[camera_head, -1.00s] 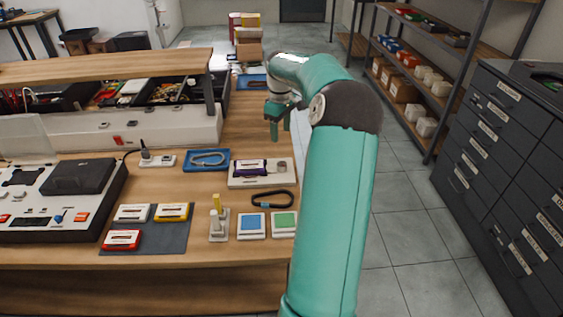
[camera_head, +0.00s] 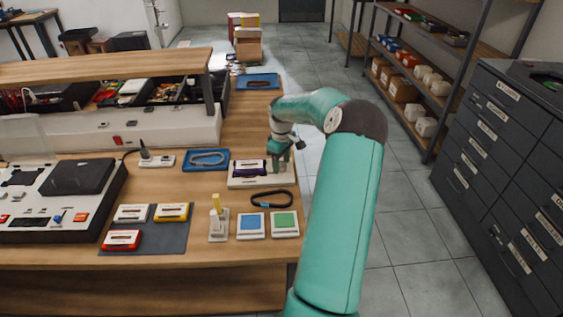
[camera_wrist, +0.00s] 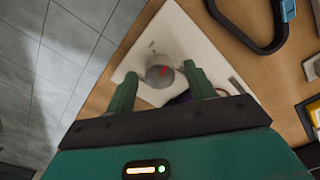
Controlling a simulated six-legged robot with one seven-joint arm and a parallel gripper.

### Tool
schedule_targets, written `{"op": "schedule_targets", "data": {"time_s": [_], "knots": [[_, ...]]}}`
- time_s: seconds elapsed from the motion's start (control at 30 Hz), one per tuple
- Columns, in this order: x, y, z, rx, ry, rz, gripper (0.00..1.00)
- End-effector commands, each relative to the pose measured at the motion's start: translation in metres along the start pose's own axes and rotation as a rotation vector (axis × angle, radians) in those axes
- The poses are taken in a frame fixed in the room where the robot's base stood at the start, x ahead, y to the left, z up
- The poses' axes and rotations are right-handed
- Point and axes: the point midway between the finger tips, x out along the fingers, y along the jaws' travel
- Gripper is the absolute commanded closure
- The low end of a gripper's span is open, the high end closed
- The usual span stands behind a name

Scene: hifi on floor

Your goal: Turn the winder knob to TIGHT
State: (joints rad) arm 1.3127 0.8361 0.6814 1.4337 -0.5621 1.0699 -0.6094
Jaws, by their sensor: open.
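The winder knob (camera_wrist: 160,71) is a round grey knob with a red pointer line on a pale winder base (camera_wrist: 187,38). In the wrist view it sits between and just beyond the two green fingertips of my gripper (camera_wrist: 160,78). My gripper is open, and I cannot tell whether a finger touches the knob. In the head view my gripper (camera_head: 279,160) is over the right end of the base (camera_head: 240,183), and the knob is mostly hidden there. A dark purple cassette (camera_head: 250,168) lies on the base, left of my gripper. I cannot read the TIGHT label.
A black strap loop (camera_head: 272,199) lies in front of the base. A blue tray (camera_head: 206,160) is to its left. Blue (camera_head: 251,225) and green (camera_head: 285,223) square pads and a white stand (camera_head: 218,225) are nearer the front edge. The floor right of the table is clear.

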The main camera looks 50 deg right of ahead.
Motion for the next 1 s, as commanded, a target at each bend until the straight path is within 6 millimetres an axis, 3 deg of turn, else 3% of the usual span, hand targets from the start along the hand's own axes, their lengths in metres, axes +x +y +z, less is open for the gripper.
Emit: {"op": "schedule_targets", "data": {"time_s": [0.27, 0.5, 1.0], "knots": [[0.0018, 0.0001, 0.0, 0.001, 0.0, 0.0, 0.46], [0.0015, 0.0001, 0.0001, 0.001, 0.0, 0.0, 0.91], [0.0011, 0.0, -0.0002, 0.108, -0.002, 0.002, 0.91]]}}
